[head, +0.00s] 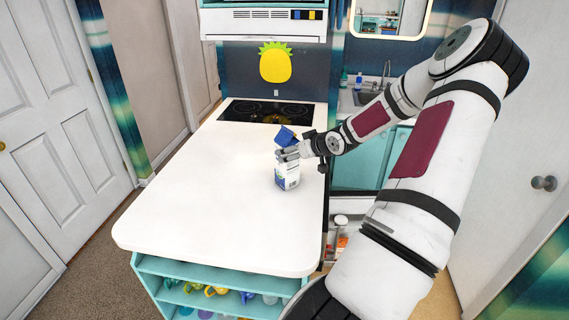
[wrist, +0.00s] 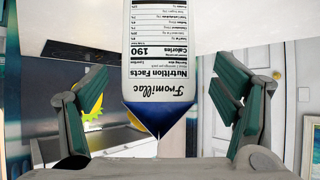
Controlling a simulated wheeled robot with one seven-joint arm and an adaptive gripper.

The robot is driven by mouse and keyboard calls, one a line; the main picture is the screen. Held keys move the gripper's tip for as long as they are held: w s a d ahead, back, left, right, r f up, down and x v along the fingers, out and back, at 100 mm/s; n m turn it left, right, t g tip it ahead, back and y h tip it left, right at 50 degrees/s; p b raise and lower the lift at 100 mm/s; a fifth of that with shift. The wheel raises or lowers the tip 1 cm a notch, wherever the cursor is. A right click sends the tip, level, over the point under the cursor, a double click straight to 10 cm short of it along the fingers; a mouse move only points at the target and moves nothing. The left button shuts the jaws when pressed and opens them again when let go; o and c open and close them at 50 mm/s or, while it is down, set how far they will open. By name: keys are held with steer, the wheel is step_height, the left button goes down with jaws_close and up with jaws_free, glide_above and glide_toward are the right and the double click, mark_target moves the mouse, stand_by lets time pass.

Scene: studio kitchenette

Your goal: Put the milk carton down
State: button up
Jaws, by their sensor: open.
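The milk carton (head: 287,175) is white with a blue gabled top and appears to stand upright on the white counter (head: 190,190), near its right edge. My gripper (head: 287,153) is around the upper part of the carton and hides some of it. In the wrist view the carton (wrist: 165,60) hangs upside down in the picture, with its nutrition label facing the camera. The fingers of my gripper (wrist: 168,105) are spread wide, one on each side, with clear gaps to the carton.
A black cooktop (head: 265,112) lies at the far end of the counter. A sink (head: 368,97) with a faucet is at the back right. Shelves under the counter's near end hold several colored mugs (head: 215,291). The counter left of and in front of the carton is bare.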

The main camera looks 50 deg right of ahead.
steer(key=b+x, duration=0.1)
steer(key=x, duration=0.4)
steer(key=shift+w+f, duration=0.1)
steer(key=shift+w, duration=0.05)
steer(key=c, duration=1.7)
steer(key=shift+d, duration=0.1)
jaws_close()
steer(key=shift+r, duration=0.2)
